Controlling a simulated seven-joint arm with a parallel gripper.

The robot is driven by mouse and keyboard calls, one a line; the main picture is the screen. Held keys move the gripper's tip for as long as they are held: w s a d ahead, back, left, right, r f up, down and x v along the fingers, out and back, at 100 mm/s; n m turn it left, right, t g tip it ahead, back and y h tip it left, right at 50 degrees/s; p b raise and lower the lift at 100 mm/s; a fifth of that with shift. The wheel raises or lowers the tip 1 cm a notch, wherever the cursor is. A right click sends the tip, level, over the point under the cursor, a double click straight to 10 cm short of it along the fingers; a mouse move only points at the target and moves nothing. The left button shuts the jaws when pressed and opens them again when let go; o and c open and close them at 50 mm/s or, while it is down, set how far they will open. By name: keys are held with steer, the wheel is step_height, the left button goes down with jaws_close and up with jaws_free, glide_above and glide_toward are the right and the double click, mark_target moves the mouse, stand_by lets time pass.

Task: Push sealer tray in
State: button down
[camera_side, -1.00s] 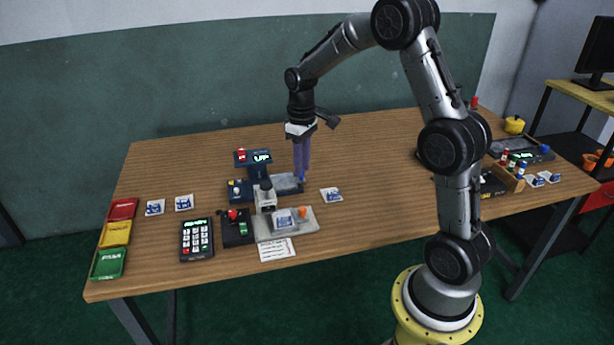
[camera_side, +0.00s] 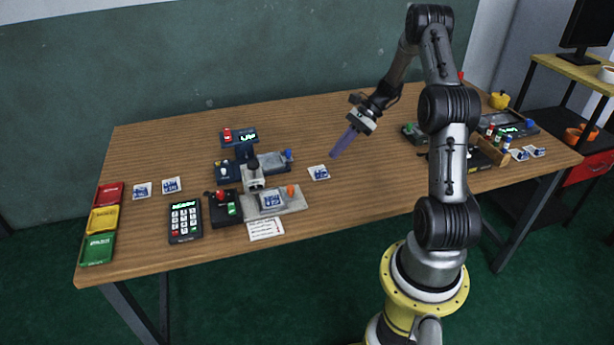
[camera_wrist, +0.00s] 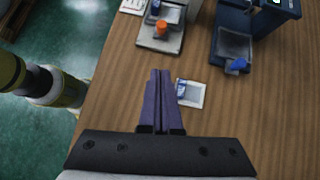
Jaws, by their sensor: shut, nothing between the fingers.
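I cannot tell for certain which tray is the sealer's. A grey tray (camera_side: 273,163) with a blue knob (camera_side: 288,154) sticks out to the right of a dark blue machine (camera_side: 227,172) with a lit display; the tray also shows in the wrist view (camera_wrist: 234,46). In front of it, a light grey tray (camera_side: 297,205) with an orange knob (camera_side: 290,190) carries a blue-and-white film card (camera_side: 271,201). A grey column stands beside it. My gripper (camera_side: 335,155) is shut and empty, its purple fingers above the table, right of both trays and touching neither.
A loose film card (camera_side: 319,173) lies on the table close to my fingers; it also shows in the wrist view (camera_wrist: 191,93). A keypad (camera_side: 185,222) and coloured bins (camera_side: 103,219) stand left. The table's middle back is clear.

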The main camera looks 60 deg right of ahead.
mark_target(293, 193)
steer(key=x, duration=0.9)
steer(key=shift+a+f, duration=0.15)
steer(key=shift+f, duration=0.05)
steer(key=shift+w+a+f, duration=0.15)
steer(key=shift+w+a, duration=0.6)
steer(key=shift+a, duration=0.25)
steer(key=shift+w+a, duration=0.55)
steer(key=shift+a, duration=0.15)
steer(key=shift+w+a, duration=1.55)
steer(key=shift+a, duration=0.1)
